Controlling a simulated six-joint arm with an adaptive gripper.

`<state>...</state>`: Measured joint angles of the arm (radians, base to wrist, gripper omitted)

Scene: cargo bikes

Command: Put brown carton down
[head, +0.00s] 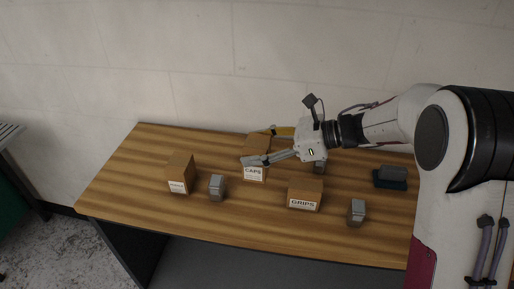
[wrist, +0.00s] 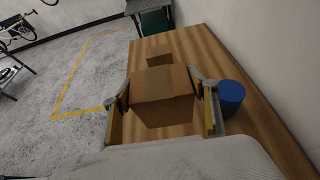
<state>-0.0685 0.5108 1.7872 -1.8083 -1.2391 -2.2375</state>
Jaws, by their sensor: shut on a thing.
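A brown carton with a white CAPS label (head: 256,174) is between the two fingers of my gripper (head: 258,146) over the back middle of the wooden table (head: 130,185). In the wrist view the carton (wrist: 163,98) fills the space between the fingers of my gripper (wrist: 161,86), one on each side. My gripper is shut on it. The carton looks upright. Its underside is hidden, so I cannot tell whether it touches the table.
A second carton (head: 180,174) stands to the left, and a GRIPS carton (head: 305,194) to the right. Grey objects (head: 217,187) (head: 357,212) stand near the front. A dark block (head: 390,178) lies at right. A blue cylinder (wrist: 232,96) is beside the right finger. The table's far left is clear.

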